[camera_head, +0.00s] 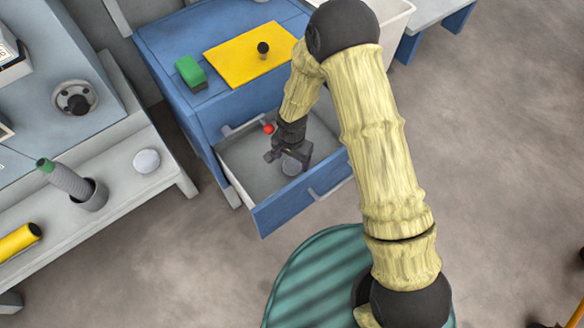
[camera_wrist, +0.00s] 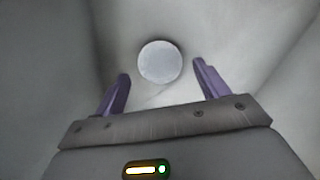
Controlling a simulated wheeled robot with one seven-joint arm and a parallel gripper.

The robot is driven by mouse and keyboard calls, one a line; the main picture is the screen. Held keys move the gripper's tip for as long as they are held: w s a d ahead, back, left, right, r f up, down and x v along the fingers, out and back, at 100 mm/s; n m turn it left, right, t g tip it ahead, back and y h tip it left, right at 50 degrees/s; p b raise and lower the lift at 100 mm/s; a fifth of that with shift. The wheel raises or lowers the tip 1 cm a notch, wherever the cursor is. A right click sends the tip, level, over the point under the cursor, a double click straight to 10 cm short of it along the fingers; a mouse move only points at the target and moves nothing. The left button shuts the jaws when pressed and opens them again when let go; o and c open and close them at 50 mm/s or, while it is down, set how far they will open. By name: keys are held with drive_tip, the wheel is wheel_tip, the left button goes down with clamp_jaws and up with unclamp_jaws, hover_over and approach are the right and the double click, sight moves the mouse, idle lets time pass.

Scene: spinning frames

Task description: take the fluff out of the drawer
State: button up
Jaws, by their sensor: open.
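The blue-fronted drawer (camera_head: 306,192) is pulled out of the blue cabinet (camera_head: 185,72). A round pale grey piece, likely the fluff (camera_head: 291,166), lies on the drawer floor. In the wrist view the fluff (camera_wrist: 160,61) shows as a pale disc ahead of the fingertips, centred between them. My gripper (camera_head: 287,158) is inside or just over the drawer, right by the fluff, and partly hides it. In the wrist view my gripper (camera_wrist: 162,78) has its two purple fingers apart, with nothing between them. Whether the fingers touch the drawer floor, I cannot tell.
On the cabinet top are a yellow sheet (camera_head: 240,60), a dark knob (camera_head: 263,49) and a green block (camera_head: 190,73). A white bin (camera_head: 394,22) stands behind my arm. A grey bench (camera_head: 125,175) at left holds a pale round piece (camera_head: 147,161) and a cup (camera_head: 92,194).

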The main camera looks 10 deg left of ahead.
sight(292, 164)
wheel_tip(292, 164, down, 3)
drive_tip(key=shift+b, duration=0.6)
drive_tip(key=shift+r, duration=0.1)
drive_tip(key=c, duration=1)
